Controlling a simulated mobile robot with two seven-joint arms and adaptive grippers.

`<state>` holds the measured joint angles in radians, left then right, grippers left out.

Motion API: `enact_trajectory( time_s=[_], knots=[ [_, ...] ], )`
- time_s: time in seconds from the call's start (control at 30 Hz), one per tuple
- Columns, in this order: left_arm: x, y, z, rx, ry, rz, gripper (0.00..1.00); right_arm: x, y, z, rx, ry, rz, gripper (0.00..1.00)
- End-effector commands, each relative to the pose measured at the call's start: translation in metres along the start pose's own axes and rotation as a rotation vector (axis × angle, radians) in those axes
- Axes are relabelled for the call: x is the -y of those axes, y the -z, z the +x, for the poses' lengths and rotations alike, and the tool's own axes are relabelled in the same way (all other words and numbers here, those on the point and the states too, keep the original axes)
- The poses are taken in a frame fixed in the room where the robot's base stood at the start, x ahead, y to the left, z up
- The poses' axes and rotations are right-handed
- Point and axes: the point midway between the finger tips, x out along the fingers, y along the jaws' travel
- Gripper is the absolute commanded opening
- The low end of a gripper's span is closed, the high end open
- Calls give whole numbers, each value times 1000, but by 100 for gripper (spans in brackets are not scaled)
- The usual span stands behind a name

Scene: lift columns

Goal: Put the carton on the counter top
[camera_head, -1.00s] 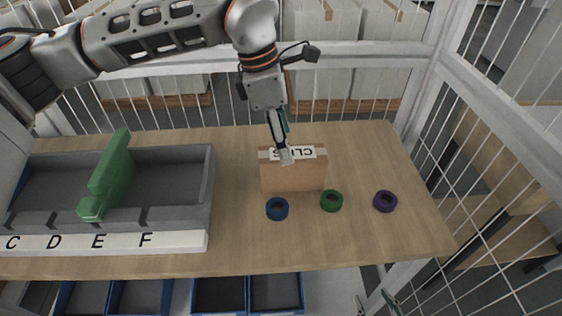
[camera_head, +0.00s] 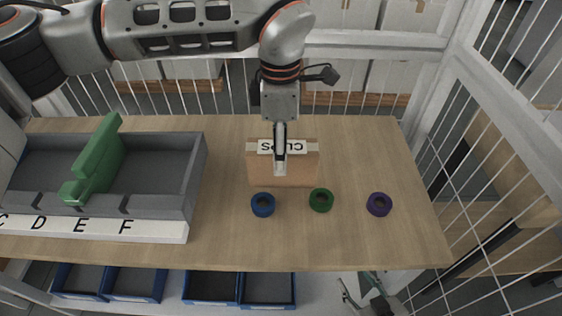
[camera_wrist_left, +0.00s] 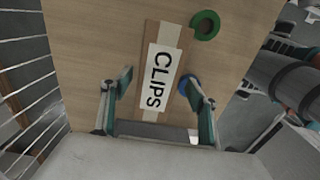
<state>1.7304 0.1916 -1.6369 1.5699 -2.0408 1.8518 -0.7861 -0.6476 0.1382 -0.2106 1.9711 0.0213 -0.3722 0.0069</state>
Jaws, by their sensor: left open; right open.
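The carton (camera_head: 262,174) is a brown box with a white CLIPS label on top. It stands on the wooden counter top (camera_head: 345,248), behind the tape rolls. My left gripper (camera_head: 280,168) points down at the carton and covers part of its label and front face. In the left wrist view its open fingers (camera_wrist_left: 157,77) reach down on either side of the carton (camera_wrist_left: 176,36); I cannot tell whether they touch it. My right gripper (camera_head: 360,282) is open and empty, low in front of the counter's front edge.
Blue (camera_head: 263,205), green (camera_head: 321,200) and purple (camera_head: 379,204) tape rolls lie in front of the carton. A grey lettered bin (camera_head: 170,205) with a green piece (camera_head: 97,165) stands at left. Wire mesh and white posts bound the back and right. Blue bins (camera_head: 268,290) sit below.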

Motion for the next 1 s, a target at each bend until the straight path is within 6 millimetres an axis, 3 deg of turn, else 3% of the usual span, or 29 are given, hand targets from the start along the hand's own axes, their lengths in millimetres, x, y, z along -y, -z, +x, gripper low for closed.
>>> enact_trajectory(
  time_s=[0.4, 0.7, 0.73, 0.9, 1.0],
  knots=[
    [-3, -4, 51, 1, 3, -1, 60, 0, 1, 0, -1, 0, 1, 47],
    [-4, -4, 57, 1, 0, -1, 60, 0, 1, 0, -2, 0, 1, 47],
    [-4, -4, 57, 1, 0, -1, 57, 0, 1, 0, -2, 0, 0, 47],
    [-4, -4, 57, 1, 0, -1, 13, -1, 2, 0, -3, 0, -1, 47],
    [-4, -4, 56, 2, -1, -1, 4, -1, 2, 0, -3, 0, -1, 47]
  ],
)
